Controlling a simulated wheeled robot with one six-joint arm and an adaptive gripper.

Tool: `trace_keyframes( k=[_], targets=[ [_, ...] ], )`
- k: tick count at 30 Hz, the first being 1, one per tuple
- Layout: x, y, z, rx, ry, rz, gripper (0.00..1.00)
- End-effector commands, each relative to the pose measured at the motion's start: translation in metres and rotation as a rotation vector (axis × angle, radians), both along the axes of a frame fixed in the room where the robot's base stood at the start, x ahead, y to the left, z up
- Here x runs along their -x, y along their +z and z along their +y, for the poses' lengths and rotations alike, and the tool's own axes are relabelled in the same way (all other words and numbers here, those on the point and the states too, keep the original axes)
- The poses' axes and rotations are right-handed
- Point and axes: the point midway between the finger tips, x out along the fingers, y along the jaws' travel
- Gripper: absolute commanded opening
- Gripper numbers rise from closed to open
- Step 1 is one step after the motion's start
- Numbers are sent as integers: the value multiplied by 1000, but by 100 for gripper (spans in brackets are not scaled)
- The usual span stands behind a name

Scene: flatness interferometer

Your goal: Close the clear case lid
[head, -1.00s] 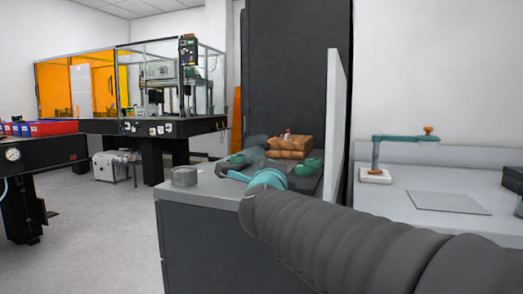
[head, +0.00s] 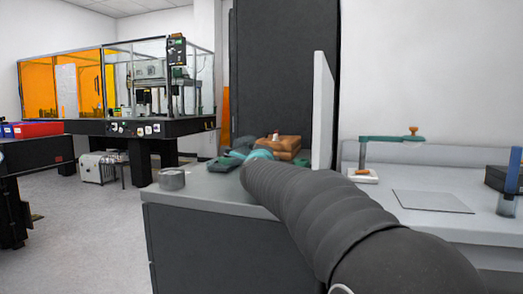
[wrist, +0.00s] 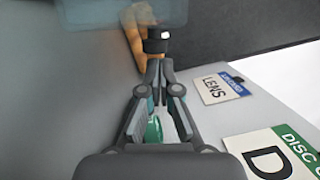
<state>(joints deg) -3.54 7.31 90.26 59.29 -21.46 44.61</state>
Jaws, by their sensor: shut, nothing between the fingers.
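A pale, see-through panel (wrist: 115,12) crosses the top of the wrist view; it may be part of the clear case, but I cannot tell lid from body. My gripper (wrist: 158,64) is shut and empty in the wrist view. Its tips point at a small dark cylinder with a pale top (wrist: 158,40), seeming close to it; contact cannot be told. In the head view my arm hides most of my gripper, and I cannot make out the clear lid there.
A tan-brown stack (head: 282,148) lies on the grey counter (head: 205,190). A LENS card (wrist: 222,86) and DISC card (wrist: 275,152) lie right of my gripper.

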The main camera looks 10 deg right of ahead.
Motion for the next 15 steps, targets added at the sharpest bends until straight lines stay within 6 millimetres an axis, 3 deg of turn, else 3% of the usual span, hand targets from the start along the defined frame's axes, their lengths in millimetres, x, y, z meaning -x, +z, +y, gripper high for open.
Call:
trace_keyframes(
  k=[15],
  targets=[
    [-10,1,-3,0,0,0,0]
  ],
)
